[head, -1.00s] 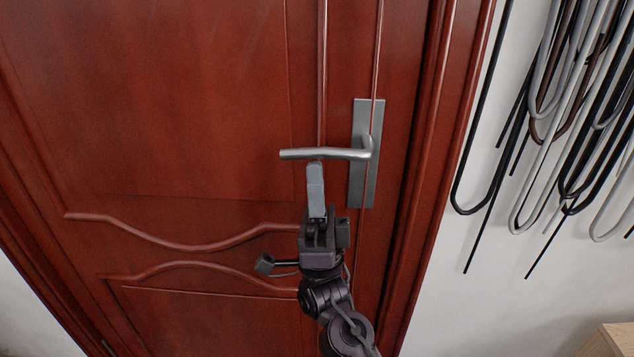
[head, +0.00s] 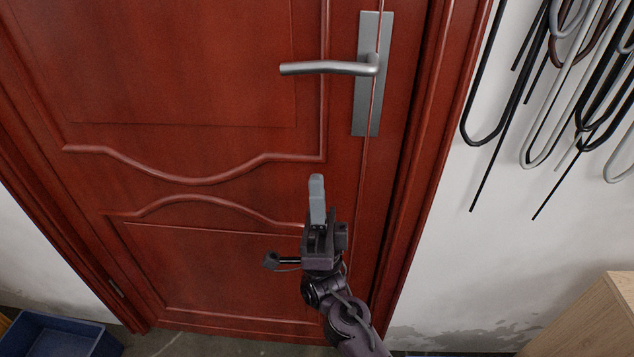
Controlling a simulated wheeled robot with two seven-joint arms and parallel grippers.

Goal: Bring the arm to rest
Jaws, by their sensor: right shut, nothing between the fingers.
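My right gripper (head: 317,190) points up in the lower middle of the head view, in front of a red-brown wooden door (head: 190,80). Its fingers are together with nothing between them. The door's silver lever handle (head: 325,68) is above the fingertips in the picture, with a clear gap between them. The handle lies level on its plate (head: 368,105). The door looks closed in its frame. My left gripper is not in view.
Several black, grey and brown hanging tubes or cables (head: 560,90) are on the white wall at the right. A light wooden cabinet (head: 590,320) stands at the lower right. A blue bin (head: 55,335) is on the floor at the lower left.

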